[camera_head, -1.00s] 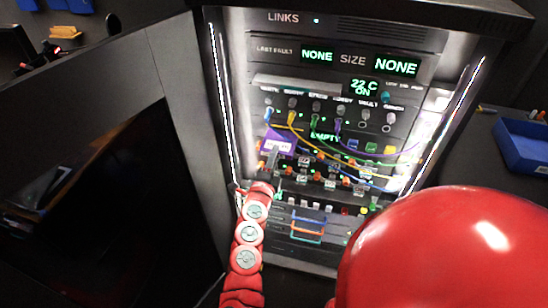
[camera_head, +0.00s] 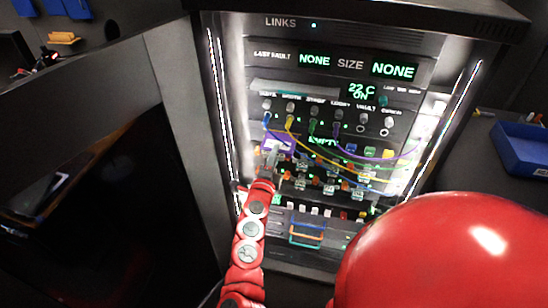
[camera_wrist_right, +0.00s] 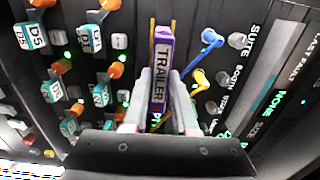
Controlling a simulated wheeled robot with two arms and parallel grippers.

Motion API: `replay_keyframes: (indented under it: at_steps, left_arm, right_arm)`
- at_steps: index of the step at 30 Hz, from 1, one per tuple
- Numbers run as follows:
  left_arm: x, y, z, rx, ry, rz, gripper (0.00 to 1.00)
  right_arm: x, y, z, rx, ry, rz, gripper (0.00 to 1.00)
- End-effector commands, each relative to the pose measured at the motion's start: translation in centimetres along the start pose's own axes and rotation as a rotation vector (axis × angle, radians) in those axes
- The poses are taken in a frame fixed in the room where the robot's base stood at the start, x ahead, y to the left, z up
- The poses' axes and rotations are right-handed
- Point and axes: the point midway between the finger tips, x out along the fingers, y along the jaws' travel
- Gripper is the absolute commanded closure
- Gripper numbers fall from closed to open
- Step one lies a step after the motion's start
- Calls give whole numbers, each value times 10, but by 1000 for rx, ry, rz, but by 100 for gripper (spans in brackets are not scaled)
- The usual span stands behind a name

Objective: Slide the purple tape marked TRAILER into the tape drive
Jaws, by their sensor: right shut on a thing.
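The purple tape (camera_wrist_right: 160,65) with a white label reading TRAILER is held upright between the fingers of my right gripper (camera_wrist_right: 160,104) in the right wrist view. In the head view the tape (camera_head: 278,146) is at the left side of the panel, under the blue and yellow cable plugs, with my right gripper (camera_head: 270,162) shut on its near end. A green EMPTY display (camera_head: 323,141) is just right of the tape. The tape drive's slot is hidden, and I cannot tell whether the tape's far end is in it. My left gripper is not in view.
Blue, yellow, green and purple cables hang across the panel around the tape. In the right wrist view a blue plug (camera_wrist_right: 210,38) and a yellow plug (camera_wrist_right: 198,78) are close to its right. Teal-sided blocks (camera_wrist_right: 88,38) are at left. A blue bin (camera_head: 522,148) stands at far right.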

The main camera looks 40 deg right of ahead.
Motion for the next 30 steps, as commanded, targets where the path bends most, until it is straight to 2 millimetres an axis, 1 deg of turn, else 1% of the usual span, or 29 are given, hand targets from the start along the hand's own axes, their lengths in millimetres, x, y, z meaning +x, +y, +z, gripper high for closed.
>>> replay_keyframes:
  at_steps: [30]
  left_arm:
    - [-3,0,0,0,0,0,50]
  right_arm:
    - [26,0,-1,0,1,0,100]
